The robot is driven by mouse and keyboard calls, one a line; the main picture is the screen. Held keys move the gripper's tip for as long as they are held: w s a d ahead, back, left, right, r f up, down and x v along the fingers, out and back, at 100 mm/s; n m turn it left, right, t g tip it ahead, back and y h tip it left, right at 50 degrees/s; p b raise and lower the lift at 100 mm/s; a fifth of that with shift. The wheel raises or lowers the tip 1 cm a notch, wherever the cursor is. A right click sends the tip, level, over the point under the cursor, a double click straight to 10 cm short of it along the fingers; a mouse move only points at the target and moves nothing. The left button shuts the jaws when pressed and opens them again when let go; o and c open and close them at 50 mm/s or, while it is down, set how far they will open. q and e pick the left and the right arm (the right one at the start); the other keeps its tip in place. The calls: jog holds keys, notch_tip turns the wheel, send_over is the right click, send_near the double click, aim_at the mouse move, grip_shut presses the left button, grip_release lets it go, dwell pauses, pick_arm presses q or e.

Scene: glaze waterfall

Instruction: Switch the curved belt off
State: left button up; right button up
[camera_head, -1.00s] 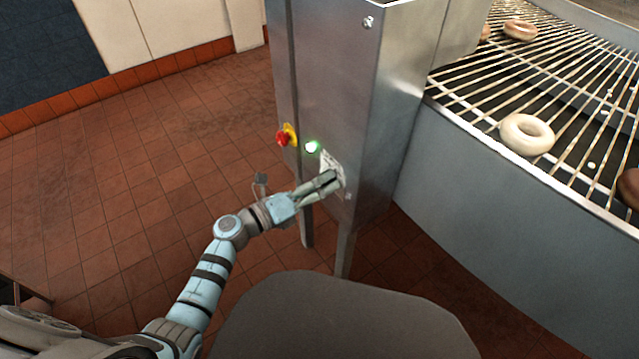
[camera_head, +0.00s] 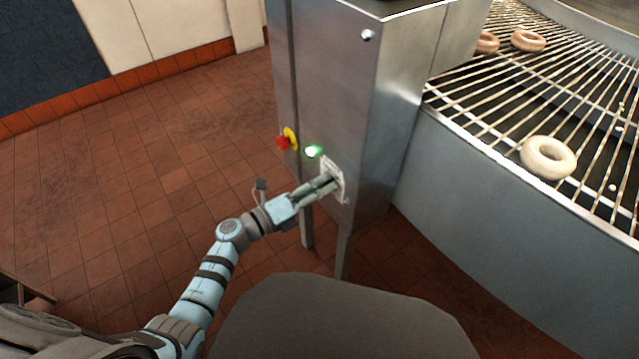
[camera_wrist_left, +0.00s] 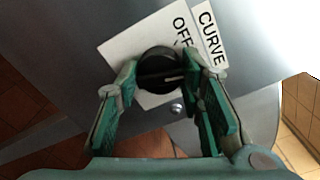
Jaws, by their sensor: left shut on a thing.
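The black rotary knob (camera_wrist_left: 157,66) sits on a white plate (camera_wrist_left: 125,48) marked OFF, beside a label reading CURVE (camera_wrist_left: 208,35). A pale pointer mark shows on the knob, turned away from the word OFF. My left gripper (camera_head: 330,181) is at the plate on the steel cabinet (camera_head: 335,80). In the left wrist view its green fingers (camera_wrist_left: 170,76) stand on either side of the knob, shut on it. A green lamp (camera_head: 313,151) is lit above the plate. The curved belt (camera_head: 480,100) carries pale rings (camera_head: 548,157). My right gripper is not in view.
A red emergency button (camera_head: 284,142) on a yellow base projects from the cabinet, left of the lamp. The belt's steel side wall (camera_head: 480,200) runs to the right. Tiled floor (camera_head: 130,190) lies open to the left.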

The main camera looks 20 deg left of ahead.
pick_arm(q)
jog(key=shift+r+n, duration=0.15)
jog(key=shift+n, duration=0.35)
jog(key=n+p, duration=0.2)
jog(key=n, duration=0.1)
jog(key=shift+p, duration=0.3)
jog(key=n+p, duration=0.1)
jog(key=n, duration=0.3)
jog(key=shift+p, duration=0.3)
jog(key=shift+n, duration=0.6)
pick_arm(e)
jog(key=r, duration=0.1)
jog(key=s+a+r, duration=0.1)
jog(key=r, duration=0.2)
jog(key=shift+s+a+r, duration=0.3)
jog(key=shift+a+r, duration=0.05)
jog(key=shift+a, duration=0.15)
pick_arm(q)
jog(key=o, duration=1.1)
jog(key=shift+o, duration=0.2)
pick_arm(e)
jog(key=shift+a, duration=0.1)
